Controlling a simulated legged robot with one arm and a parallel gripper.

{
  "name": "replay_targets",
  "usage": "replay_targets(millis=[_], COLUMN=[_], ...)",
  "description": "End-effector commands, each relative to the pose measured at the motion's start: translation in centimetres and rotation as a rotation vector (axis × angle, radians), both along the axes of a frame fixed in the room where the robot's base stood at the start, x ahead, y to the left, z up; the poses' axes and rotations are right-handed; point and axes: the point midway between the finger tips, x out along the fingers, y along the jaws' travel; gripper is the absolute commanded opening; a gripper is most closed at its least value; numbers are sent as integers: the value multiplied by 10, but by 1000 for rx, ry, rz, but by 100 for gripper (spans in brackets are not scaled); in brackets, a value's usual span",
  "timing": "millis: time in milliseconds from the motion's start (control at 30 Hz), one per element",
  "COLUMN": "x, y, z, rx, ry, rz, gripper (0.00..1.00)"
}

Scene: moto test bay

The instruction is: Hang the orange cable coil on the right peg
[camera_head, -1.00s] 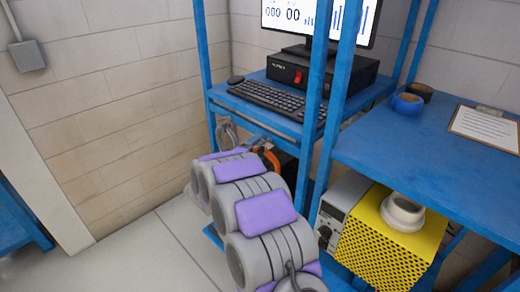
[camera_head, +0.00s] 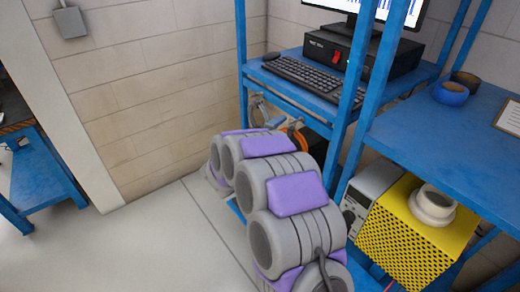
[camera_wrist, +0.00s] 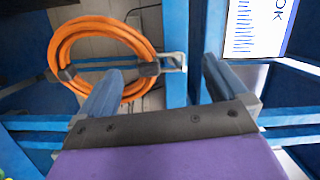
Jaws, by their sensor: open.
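The orange cable coil (camera_wrist: 62,50) is at the upper left of the wrist view, a loose ring with dark ties. Its right side meets a pale metal bracket or peg (camera_wrist: 173,62) beside a blue post; I cannot tell whether it hangs there. A sliver of the coil (camera_head: 298,138) shows behind my arm in the head view. My gripper (camera_wrist: 160,68) is open, with nothing between its fingers. Its left finger overlaps the coil's lower right in the picture; contact is unclear. I cannot make out which peg is the right one.
The blue rack holds a keyboard (camera_head: 302,77) and a black computer box (camera_head: 345,52) above the coil. A yellow perforated box (camera_head: 405,238) stands on the lower shelf beside my arm. Open floor (camera_head: 130,245) lies to the left. A printed sheet (camera_wrist: 258,25) is at upper right.

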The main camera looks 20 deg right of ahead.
Motion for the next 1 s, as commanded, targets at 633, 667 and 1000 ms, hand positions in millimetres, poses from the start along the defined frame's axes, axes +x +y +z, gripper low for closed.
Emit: replay_targets(millis=[633,667,1000], x=[-64,-65,-69], y=[89,91,96], z=[0,0,0], rx=[2,2,0], ry=[4,4,2], rz=[3,3,0], gripper=[100,100,100])
